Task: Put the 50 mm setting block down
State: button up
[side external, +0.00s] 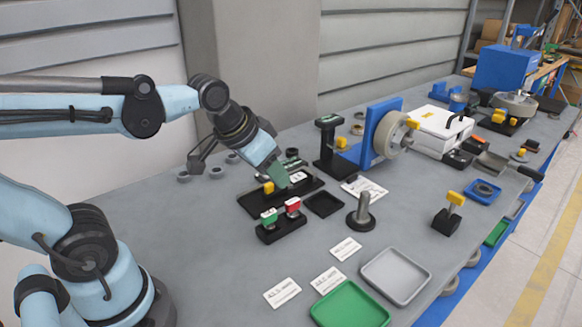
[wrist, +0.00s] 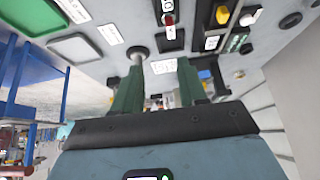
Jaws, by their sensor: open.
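My gripper (side external: 279,178) is open, with green fingers, and hangs over the black rack (side external: 250,205) in the side external view. In the wrist view its two fingers (wrist: 160,82) stand apart with nothing held between them. A white-topped block (side external: 297,176) sits in the rack just right of the fingers, and a yellow-topped piece (side external: 268,187) sits just left of them. The labels are too small to read, so I cannot tell which block is the 50 mm one.
A black base holds a green block (side external: 269,217) and a red block (side external: 292,205) in front of the rack. A metal post (side external: 363,208) stands to the right. A green tray (side external: 350,305) and a grey tray (side external: 397,276) lie at the front.

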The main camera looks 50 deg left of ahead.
jog(key=shift+s+d+f+t, duration=0.25)
jog(key=shift+s+d+f, duration=0.05)
jog(key=shift+s+f, duration=0.3)
jog(key=shift+s+d+f+t, duration=0.25)
jog(key=shift+s+f, duration=0.25)
jog(key=shift+s, duration=0.1)
